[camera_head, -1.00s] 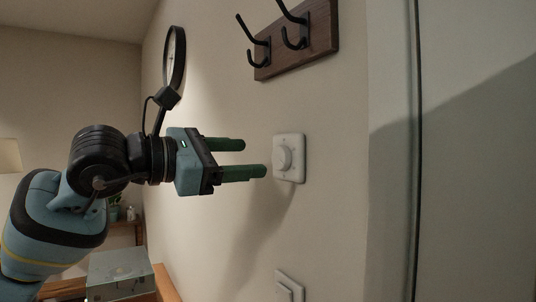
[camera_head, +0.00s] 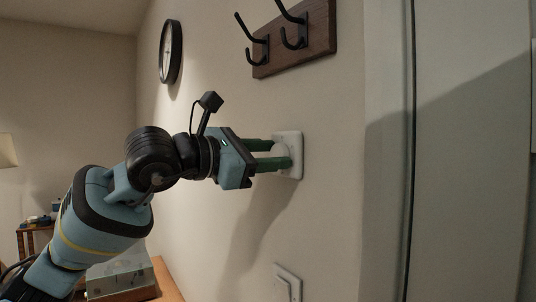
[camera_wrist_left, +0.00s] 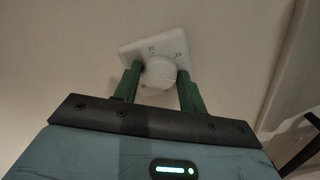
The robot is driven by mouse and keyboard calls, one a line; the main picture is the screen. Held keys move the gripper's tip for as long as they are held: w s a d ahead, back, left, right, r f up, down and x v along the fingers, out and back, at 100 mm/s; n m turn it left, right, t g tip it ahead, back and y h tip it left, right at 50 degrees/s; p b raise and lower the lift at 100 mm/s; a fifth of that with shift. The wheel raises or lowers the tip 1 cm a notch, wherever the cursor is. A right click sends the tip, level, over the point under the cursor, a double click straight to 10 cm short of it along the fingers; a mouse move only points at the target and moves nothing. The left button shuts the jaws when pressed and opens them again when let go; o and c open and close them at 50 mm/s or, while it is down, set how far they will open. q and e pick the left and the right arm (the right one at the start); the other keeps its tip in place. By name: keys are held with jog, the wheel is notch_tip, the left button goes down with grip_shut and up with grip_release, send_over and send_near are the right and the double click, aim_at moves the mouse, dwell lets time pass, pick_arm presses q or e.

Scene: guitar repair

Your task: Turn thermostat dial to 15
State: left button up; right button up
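The thermostat is a white square plate (camera_head: 297,141) on the wall with a round white dial (camera_wrist_left: 159,73). In the head view the fingers partly hide the dial. My right gripper is not in view.
A wooden rack (camera_head: 300,45) with black hooks is on the wall above the thermostat. A light switch (camera_head: 287,284) is below it. A round clock (camera_head: 171,52) hangs to the left. A door frame (camera_head: 388,170) stands to the right. The wall around the thermostat is otherwise bare.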

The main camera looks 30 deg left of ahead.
pick_arm(q)
jog(key=shift+c, duration=1.2)
jog(key=n, duration=0.4)
jog(key=shift+r, duration=0.1)
jog(key=n+p, duration=0.1)
jog(key=n, duration=0.3)
jog(key=shift+a+r, duration=0.1)
jog(key=shift+n+p, duration=0.55)
jog(key=shift+n, duration=1.25)
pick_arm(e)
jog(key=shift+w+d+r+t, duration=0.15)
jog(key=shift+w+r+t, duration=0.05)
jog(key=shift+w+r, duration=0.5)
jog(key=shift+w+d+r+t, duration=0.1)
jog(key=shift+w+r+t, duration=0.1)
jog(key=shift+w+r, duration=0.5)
pick_arm(q)
jog(key=shift+a, duration=0.1)
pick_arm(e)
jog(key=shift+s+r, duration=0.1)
pick_arm(q)
jog(key=o, duration=0.9)
jog(key=shift+w, duration=0.1)
